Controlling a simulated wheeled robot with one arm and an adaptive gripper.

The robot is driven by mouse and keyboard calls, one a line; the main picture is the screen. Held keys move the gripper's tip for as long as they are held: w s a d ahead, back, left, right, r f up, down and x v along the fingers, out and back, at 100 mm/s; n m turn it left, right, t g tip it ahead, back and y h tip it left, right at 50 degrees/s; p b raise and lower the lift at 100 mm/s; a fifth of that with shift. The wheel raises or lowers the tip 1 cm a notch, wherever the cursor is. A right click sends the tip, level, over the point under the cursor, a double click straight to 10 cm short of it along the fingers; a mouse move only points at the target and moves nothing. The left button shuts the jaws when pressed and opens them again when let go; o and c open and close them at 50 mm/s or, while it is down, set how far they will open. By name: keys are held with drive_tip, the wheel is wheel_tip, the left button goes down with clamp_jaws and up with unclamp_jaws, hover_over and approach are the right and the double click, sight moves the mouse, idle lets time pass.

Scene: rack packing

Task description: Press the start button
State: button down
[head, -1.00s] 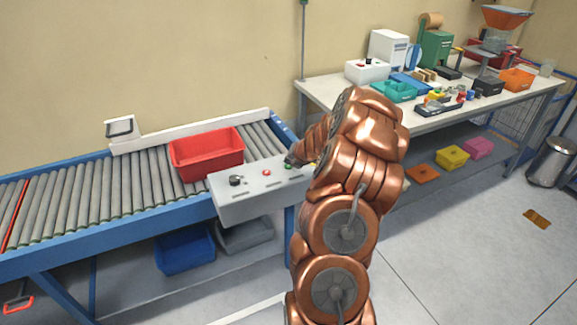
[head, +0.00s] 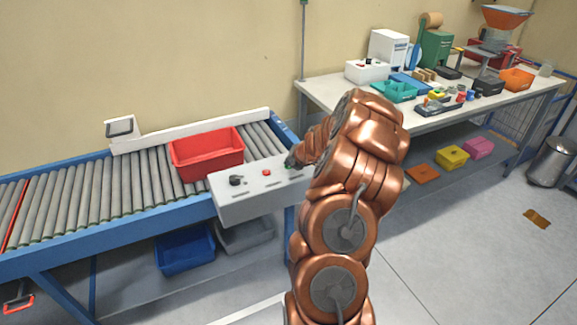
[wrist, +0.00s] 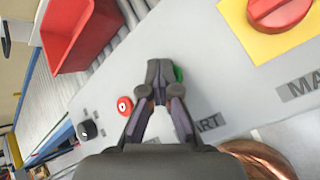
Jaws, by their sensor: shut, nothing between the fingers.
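The grey control box (head: 245,205) stands at the right end of the roller conveyor. In the wrist view, the green start button (wrist: 178,73) shows partly behind my gripper (wrist: 160,68), above a partly hidden label ending in "ART". My gripper is shut and empty, its fingertips over the button's left side. I cannot tell whether they touch it. In the head view, my gripper (head: 291,162) is at the box's right part, largely hidden by my arm.
A red button (wrist: 125,105) and a black knob (wrist: 87,130) sit left of the green button. A red rotary switch (wrist: 280,10) on a yellow plate is to the right. A red bin (head: 207,154) rests on the conveyor rollers (head: 110,190).

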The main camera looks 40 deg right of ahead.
drive_tip(key=shift+r, duration=0.1)
drive_tip(key=shift+r+p, duration=0.75)
drive_tip(key=shift+p, duration=0.5)
wheel_tip(320, 180, up, 5)
drive_tip(key=p, duration=0.6)
